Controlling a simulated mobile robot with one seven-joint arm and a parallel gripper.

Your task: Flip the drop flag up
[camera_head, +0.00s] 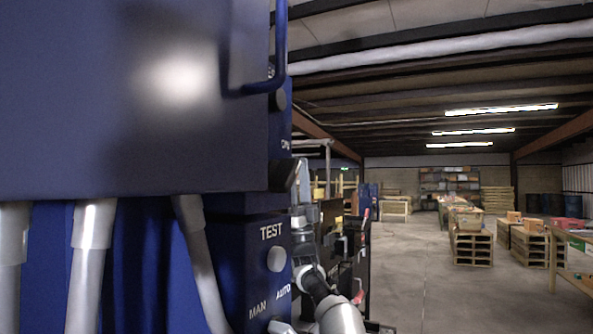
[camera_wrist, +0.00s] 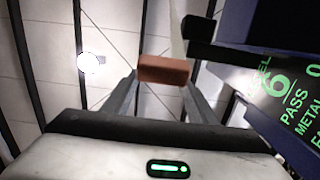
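In the wrist view, my gripper (camera_wrist: 164,80) reaches forward with two grey fingers angled toward each other. A reddish-brown block (camera_wrist: 165,69) spans the gap between the fingertips. I cannot tell whether it is the drop flag, part of the fingers or something gripped. The dark blue detector console (camera_wrist: 285,85) is close at the right, with green lettering reading "PASS" and "METAL". In the head view, the blue detector cabinet (camera_head: 130,110) fills the left. I cannot make out the drop flag with certainty in the head view.
A dark bar (camera_wrist: 225,55) juts from the console beside the fingers. In the head view, a lower panel (camera_head: 240,250) carries a TEST button (camera_head: 277,259) and a MAN/AUTO marking. Grey conduits (camera_head: 92,245) hang below the cabinet. Open floor (camera_head: 415,260) and pallets (camera_head: 472,246) lie to the right.

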